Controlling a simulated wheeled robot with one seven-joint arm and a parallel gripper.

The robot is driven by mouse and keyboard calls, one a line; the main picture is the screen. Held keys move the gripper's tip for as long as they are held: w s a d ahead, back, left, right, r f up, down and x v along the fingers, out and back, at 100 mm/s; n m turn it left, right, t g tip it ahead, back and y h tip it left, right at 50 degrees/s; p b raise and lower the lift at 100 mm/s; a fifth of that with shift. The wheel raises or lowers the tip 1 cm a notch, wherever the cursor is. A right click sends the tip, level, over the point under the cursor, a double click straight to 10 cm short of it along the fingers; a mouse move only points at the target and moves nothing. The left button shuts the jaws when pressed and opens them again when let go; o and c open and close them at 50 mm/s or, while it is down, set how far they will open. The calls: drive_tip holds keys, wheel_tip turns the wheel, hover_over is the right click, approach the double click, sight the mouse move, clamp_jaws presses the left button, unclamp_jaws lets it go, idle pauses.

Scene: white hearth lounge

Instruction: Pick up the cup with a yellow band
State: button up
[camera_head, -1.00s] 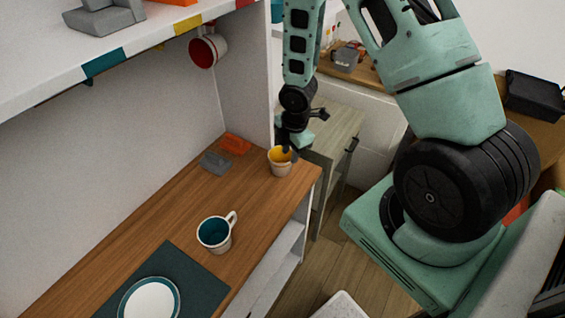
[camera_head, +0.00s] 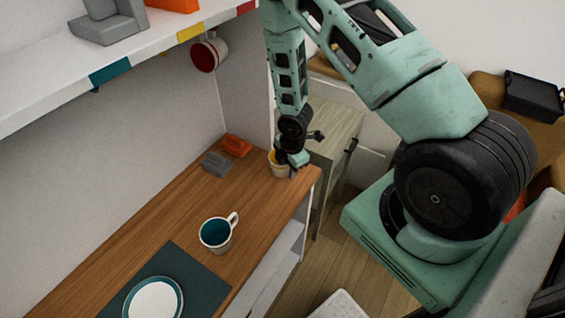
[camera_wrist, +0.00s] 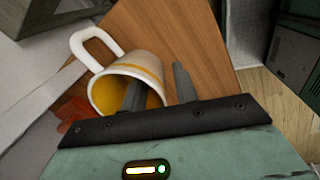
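The cup with a yellow band (camera_head: 277,170) stands at the far right end of the wooden counter, partly covered by my gripper in the head view. In the wrist view the cup (camera_wrist: 146,66) is white with a yellow inside, a yellow band and a white handle at upper left. My gripper (camera_wrist: 158,90) is open over its rim. One finger overlaps the cup's mouth and appears to reach inside; the other is outside, beside the wall. In the head view my gripper (camera_head: 291,165) points down at the cup. Contact with the wall cannot be told.
On the wooden counter (camera_head: 150,235) are a teal-lined mug (camera_head: 224,240), a dark mat (camera_head: 205,285) with a plate (camera_head: 154,300), and small grey (camera_head: 216,164) and orange (camera_head: 236,145) objects. A red-lined mug (camera_head: 209,52) hangs under the shelf (camera_head: 140,62). A cabinet (camera_head: 335,135) stands behind.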

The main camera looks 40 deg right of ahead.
clamp_jaws()
drive_tip(key=shift+r, duration=0.1)
wheel_tip(320, 180, up, 10)
drive_tip(key=shift+f+b, duration=0.1)
drive_tip(key=shift+b, duration=0.45)
